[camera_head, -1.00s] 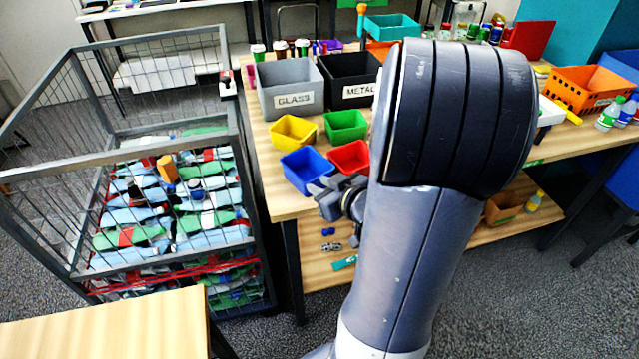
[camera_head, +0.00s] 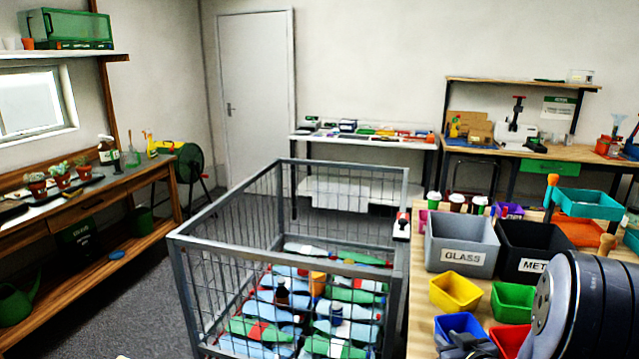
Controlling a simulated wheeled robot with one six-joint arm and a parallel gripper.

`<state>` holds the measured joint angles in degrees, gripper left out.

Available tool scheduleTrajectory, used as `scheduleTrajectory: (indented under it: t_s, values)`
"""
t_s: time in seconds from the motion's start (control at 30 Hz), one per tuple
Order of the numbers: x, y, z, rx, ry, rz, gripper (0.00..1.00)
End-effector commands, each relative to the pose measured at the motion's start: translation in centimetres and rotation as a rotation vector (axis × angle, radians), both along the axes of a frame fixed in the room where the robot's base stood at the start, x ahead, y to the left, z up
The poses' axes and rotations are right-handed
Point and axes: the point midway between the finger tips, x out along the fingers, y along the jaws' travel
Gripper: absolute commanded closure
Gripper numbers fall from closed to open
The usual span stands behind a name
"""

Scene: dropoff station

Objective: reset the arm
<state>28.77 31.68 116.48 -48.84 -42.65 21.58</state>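My arm (camera_head: 585,310) shows at the lower right corner of the head view, in front of the wooden sorting table. Part of my gripper (camera_head: 468,346) shows at the bottom edge, by the blue bin (camera_head: 460,325) and the red bin (camera_head: 508,338). Its fingertips are cut off or too small to tell whether they are open or shut. I cannot see anything held.
A wire cage (camera_head: 285,166) full of bottles stands left of the table. The grey GLASS bin (camera_head: 462,258), the METAL bin (camera_head: 527,265), a yellow bin (camera_head: 455,290) and a green bin (camera_head: 512,301) stand near my arm. Carpet (camera_head: 140,300) is clear left of the cage.

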Motion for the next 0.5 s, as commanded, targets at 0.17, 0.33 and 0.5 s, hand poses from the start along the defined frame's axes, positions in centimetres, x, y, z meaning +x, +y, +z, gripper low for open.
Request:
scheduleTrajectory:
  t_s: [0.17, 0.33, 0.5]
  values:
    - [0.2, 0.0, 1.0, -0.002, -0.002, 0.001, 0.76]
    - [0.1, 0.0, 1.4, 0.0, 0.0, 0.001, 0.76]
    - [0.1, 0.0, 1.4, 0.0, 0.0, 0.001, 0.76]
